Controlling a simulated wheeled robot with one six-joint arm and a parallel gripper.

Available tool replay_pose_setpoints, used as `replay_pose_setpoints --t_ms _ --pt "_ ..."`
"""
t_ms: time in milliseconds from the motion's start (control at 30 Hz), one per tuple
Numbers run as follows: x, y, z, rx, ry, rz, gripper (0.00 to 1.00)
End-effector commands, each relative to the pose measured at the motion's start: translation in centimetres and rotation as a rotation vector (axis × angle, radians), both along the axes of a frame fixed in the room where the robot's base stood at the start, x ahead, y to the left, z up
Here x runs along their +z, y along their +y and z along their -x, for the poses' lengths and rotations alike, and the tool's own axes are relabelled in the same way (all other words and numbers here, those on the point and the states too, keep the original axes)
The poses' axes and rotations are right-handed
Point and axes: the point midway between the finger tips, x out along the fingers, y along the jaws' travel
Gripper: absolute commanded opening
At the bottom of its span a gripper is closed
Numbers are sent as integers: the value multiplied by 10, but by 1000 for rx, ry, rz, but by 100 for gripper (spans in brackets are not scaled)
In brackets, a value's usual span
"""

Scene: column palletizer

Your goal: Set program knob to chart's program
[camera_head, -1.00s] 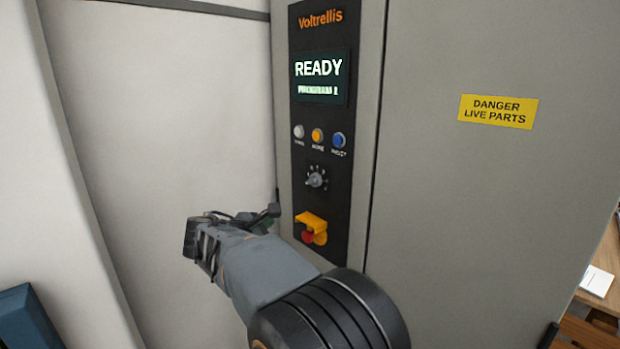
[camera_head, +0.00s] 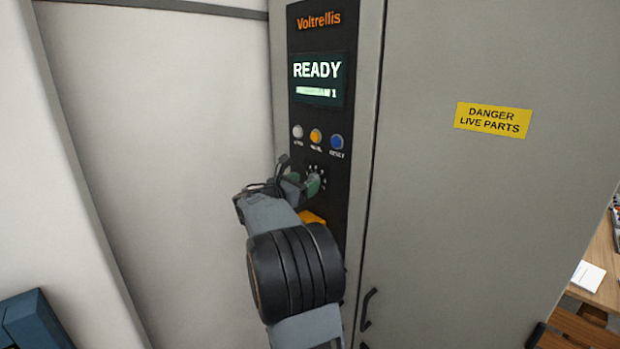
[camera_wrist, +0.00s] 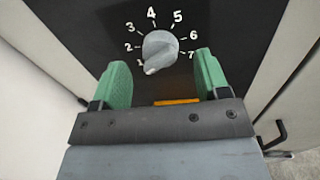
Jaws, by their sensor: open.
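The program knob (camera_wrist: 160,50) is a grey dial with a pointer on a black panel, ringed by the numbers 1 to 7. In the wrist view its pointer is toward the lower left, at the 1. My gripper (camera_wrist: 160,78) is open, its two green fingers on either side of and just below the knob, with nothing between them but panel. In the head view my gripper (camera_head: 303,186) is at the panel in front of the knob and covers most of it. The display (camera_head: 318,79) reads READY, with a smaller blurred line ending in 1. No chart is seen.
White, orange and blue buttons (camera_head: 316,136) sit just above the knob. A yellow guard (camera_head: 312,217) lies below it, partly hidden by my arm. A grey cabinet door with a danger label (camera_head: 493,120) is to the right, with a dark handle (camera_head: 368,308).

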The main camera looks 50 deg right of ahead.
Motion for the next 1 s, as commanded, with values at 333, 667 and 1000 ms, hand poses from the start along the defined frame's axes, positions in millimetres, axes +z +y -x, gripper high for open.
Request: replay_pose_setpoints --t_ms 333,667,1000 --pt "0 -28 0 1 0 0 69" --pt "0 -30 0 1 -1 -1 69" --pt "0 -30 0 1 -1 -1 36"
